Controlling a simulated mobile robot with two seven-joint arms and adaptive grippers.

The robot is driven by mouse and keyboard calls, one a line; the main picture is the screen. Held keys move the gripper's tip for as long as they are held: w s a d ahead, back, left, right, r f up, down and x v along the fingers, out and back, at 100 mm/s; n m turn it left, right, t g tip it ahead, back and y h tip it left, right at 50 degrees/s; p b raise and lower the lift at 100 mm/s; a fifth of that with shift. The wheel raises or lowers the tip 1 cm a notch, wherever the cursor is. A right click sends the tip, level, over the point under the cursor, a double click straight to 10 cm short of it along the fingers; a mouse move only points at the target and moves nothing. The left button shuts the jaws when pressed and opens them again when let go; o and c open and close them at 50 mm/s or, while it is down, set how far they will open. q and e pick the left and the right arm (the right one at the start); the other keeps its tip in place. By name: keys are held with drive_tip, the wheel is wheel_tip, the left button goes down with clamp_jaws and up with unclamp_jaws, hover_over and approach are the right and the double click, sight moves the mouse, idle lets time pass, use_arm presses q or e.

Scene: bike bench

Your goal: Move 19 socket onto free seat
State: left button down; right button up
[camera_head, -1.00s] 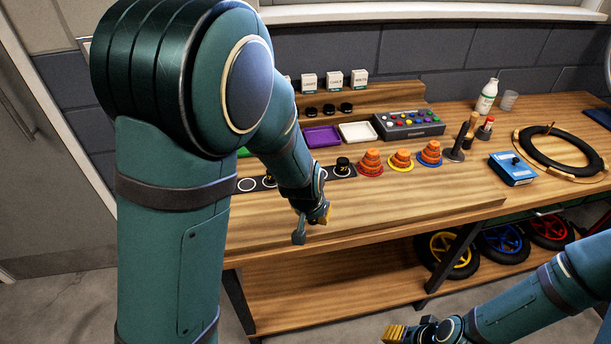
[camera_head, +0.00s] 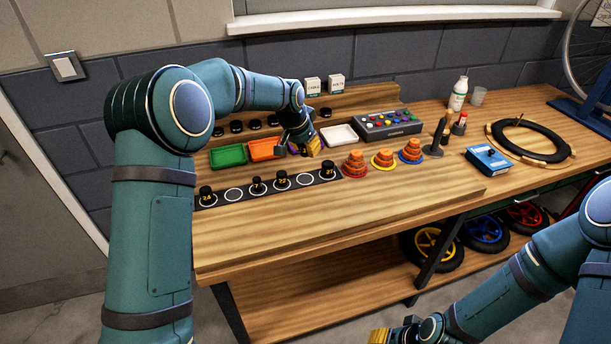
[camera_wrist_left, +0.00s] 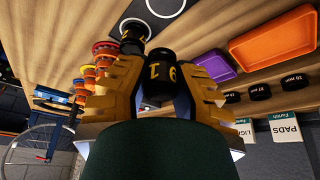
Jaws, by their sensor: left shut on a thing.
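My left gripper (camera_head: 303,149) is shut on the 19 socket (camera_wrist_left: 160,74), a black cylinder with yellow digits, seen between its fingers in the left wrist view. In the head view the gripper hangs behind the black socket strip, over the purple tray, and hides most of the held socket. The strip (camera_head: 219,195) has white ring seats. Sockets stand on several seats, including a 24 socket (camera_head: 207,193), a 22 socket (camera_head: 282,178) and a right-end socket (camera_head: 328,169). Two rings are bare: the second from the left (camera_head: 233,195) and one beside the right-end socket (camera_head: 305,180). My right gripper (camera_head: 382,336) is at the bottom edge.
Green (camera_head: 228,154), orange (camera_head: 262,149) and white (camera_head: 339,134) trays lie behind the strip. Orange stacked cones (camera_head: 355,165) stand right of it. A grey button box (camera_head: 388,124) is behind them. The bench front (camera_head: 270,225) is clear.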

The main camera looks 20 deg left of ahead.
sight(308, 176)
use_arm(q)
wheel_tip(308, 176, down, 9)
drive_tip(key=shift+r+b, duration=0.1)
drive_tip(key=shift+b, duration=0.55)
drive_tip(key=c, duration=0.9)
unclamp_jaws()
drive_tip(key=shift+r, duration=0.15)
drive_tip(key=p+v, duration=0.1)
drive_tip(key=v, duration=1.1)
drive_tip(key=shift+p, duration=0.3)
